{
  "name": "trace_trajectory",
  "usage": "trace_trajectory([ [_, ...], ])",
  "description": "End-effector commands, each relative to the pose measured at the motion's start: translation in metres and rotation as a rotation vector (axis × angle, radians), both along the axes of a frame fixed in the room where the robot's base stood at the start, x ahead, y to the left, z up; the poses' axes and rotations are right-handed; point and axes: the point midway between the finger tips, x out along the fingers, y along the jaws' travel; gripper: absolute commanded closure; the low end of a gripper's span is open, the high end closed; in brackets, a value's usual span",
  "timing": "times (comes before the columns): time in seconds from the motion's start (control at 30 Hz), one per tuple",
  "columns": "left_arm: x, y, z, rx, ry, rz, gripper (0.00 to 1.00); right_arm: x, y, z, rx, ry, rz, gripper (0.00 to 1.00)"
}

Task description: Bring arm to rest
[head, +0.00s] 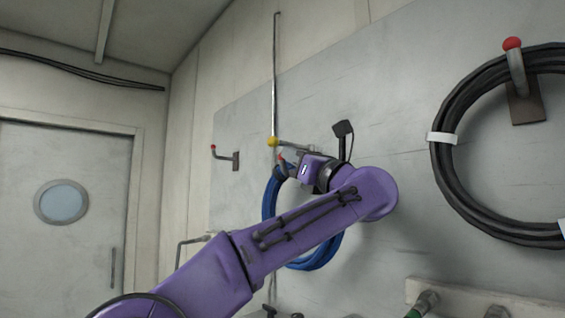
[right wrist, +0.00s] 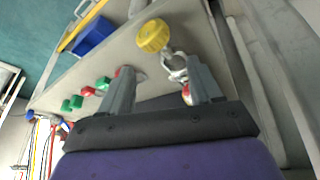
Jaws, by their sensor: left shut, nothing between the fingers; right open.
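My purple left arm comes in from the lower left in the head view and bends back at its wrist. My left gripper (head: 285,167) points left, in front of the grey wall panel and over the top of a blue hose coil (head: 322,258). Its fingers are small and partly hidden; they look shut with nothing held. My right gripper (right wrist: 160,72) shows in the right wrist view with its two grey fingers apart. A yellow knob (right wrist: 153,36) and a metal fitting (right wrist: 178,66) lie beyond its fingertips. The right arm does not show in the head view.
A black hose coil (head: 445,170) hangs from a red-tipped hook (head: 514,62) at right. Another red-tipped hook (head: 226,156) is empty. A yellow ball (head: 272,142) sits by a thin vertical pipe (head: 275,80). A door (head: 60,250) stands at left. The right wrist view shows a blue bin (right wrist: 92,36).

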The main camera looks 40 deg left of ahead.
Motion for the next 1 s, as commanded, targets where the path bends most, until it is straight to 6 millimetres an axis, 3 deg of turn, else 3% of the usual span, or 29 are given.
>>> trace_trajectory([
  [0.03, -0.002, -0.011, -0.013, 0.004, -0.002, 0.000, 1.00, 0.000, 0.000, -0.015, 0.000, 0.000, 0.000, 0.36],
  [0.2, -0.008, -0.034, -0.021, 0.004, 0.000, 0.004, 1.00, 0.000, 0.000, -0.027, 0.000, 0.000, 0.000, 0.36],
  [0.5, -0.009, -0.039, -0.020, 0.001, 0.000, 0.004, 1.00, 0.000, 0.000, -0.026, 0.000, 0.000, 0.000, 0.36],
  [0.57, -0.009, -0.039, -0.015, 0.001, 0.000, 0.004, 1.00, 0.000, 0.000, -0.021, 0.000, 0.000, 0.000, 0.36],
  [0.83, -0.009, -0.039, 0.036, 0.002, 0.001, 0.005, 1.00, 0.000, 0.000, 0.030, 0.000, 0.000, 0.000, 0.36],
  [1.0, -0.009, -0.039, 0.055, 0.002, 0.001, 0.005, 1.00, 0.000, 0.000, 0.049, 0.000, 0.000, 0.000, 0.36],
])
